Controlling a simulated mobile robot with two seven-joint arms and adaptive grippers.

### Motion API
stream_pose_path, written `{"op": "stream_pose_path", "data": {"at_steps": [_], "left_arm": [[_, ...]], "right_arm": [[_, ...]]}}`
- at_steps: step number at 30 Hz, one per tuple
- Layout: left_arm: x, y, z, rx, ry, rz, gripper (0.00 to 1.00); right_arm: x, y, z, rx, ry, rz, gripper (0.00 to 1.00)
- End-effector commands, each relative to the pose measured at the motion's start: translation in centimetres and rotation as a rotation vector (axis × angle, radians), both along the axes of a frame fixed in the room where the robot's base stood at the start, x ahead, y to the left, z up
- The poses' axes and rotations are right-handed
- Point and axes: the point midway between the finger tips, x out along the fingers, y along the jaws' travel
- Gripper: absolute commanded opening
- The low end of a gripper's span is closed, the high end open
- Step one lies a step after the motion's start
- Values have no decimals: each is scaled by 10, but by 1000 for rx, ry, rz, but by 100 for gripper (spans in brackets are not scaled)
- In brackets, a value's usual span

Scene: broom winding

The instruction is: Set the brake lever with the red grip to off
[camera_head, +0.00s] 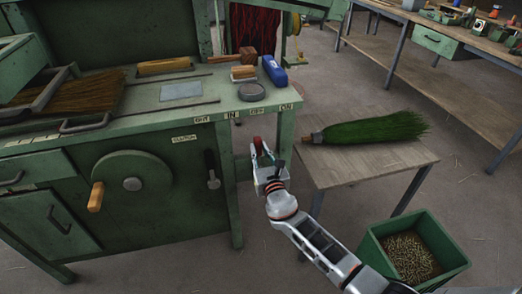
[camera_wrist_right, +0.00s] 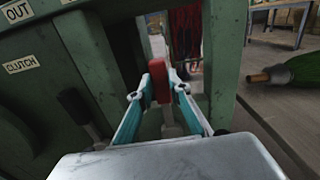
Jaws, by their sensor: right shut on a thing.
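The brake lever's red grip (camera_wrist_right: 159,81) stands between the two fingertips of my right gripper (camera_wrist_right: 161,72) in the right wrist view. The fingers press it from both sides. The lever's pale shaft shows below the grip. In the head view my right gripper (camera_head: 265,165) is at the right end of the green machine, and the red grip (camera_head: 257,145) shows at its tips. The grip appears under the OFF label (camera_head: 257,110) and left of the ON label (camera_head: 287,107); I cannot tell the lever's exact setting. My left gripper is out of view.
The clutch lever (camera_head: 212,170) with a black grip is left of the brake lever. A machine leg (camera_head: 230,190) stands close beside my gripper. A small table (camera_head: 365,168) holds a green broom (camera_head: 375,130). A green bin (camera_head: 413,250) stands in front of it.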

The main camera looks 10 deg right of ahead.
Motion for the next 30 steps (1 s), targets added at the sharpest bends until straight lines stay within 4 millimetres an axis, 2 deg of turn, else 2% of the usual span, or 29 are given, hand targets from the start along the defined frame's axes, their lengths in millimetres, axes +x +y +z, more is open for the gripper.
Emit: {"op": "stream_pose_path", "data": {"at_steps": [6,7,8,9,18,22,26,30], "left_arm": [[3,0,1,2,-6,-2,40],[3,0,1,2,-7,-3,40],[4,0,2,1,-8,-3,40],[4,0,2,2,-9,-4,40],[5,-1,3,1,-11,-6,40],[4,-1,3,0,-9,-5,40],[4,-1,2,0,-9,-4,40],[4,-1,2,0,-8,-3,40]], "right_arm": [[-1,2,-1,-7,1,4,0],[-1,3,-1,-7,1,4,26],[-1,3,-1,-6,1,5,33],[-1,2,-1,-6,1,4,35],[-1,1,-1,-3,0,2,35],[-7,1,-1,-1,0,2,35],[-24,0,-2,0,2,2,35],[-52,0,-2,0,2,4,35]]}}
